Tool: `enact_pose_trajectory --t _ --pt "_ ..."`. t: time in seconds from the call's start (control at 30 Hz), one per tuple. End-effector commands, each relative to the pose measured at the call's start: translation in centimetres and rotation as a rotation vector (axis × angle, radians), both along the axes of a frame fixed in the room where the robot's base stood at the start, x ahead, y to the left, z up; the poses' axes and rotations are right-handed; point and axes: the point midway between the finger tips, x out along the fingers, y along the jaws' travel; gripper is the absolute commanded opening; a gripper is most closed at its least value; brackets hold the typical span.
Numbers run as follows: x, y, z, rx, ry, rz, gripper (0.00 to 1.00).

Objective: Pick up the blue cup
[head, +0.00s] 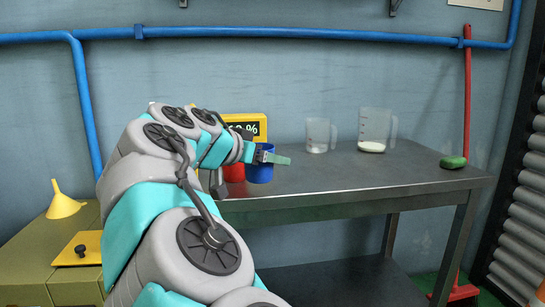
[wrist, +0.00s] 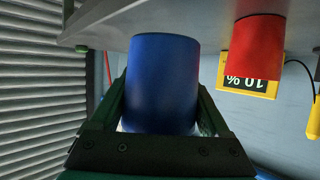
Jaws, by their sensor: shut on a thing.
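The blue cup (head: 260,173) is at the front edge of the metal table in the head view, right beside the red cup. In the wrist view the blue cup (wrist: 160,75) fills the space between the two fingers. My gripper (head: 271,157) is shut on it, with one finger on each side. In the head view a light green finger shows across the cup's top, and my arm hides part of the area to the left. I cannot tell whether the cup's base touches the tabletop.
The red cup (head: 235,173) stands close on the left, and a yellow display (head: 257,122) is behind. Two clear measuring jugs (head: 320,134) (head: 374,131) and a green object (head: 453,162) stand farther right. The table's (head: 340,178) middle front is clear.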

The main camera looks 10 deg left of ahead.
Motion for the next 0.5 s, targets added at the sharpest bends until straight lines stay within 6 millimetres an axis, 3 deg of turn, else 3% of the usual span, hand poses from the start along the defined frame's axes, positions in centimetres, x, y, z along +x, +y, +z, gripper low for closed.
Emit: enact_pose_trajectory --t 0.5 --pt "-2.4 0.9 0.3 0.0 -0.002 0.003 0.23"
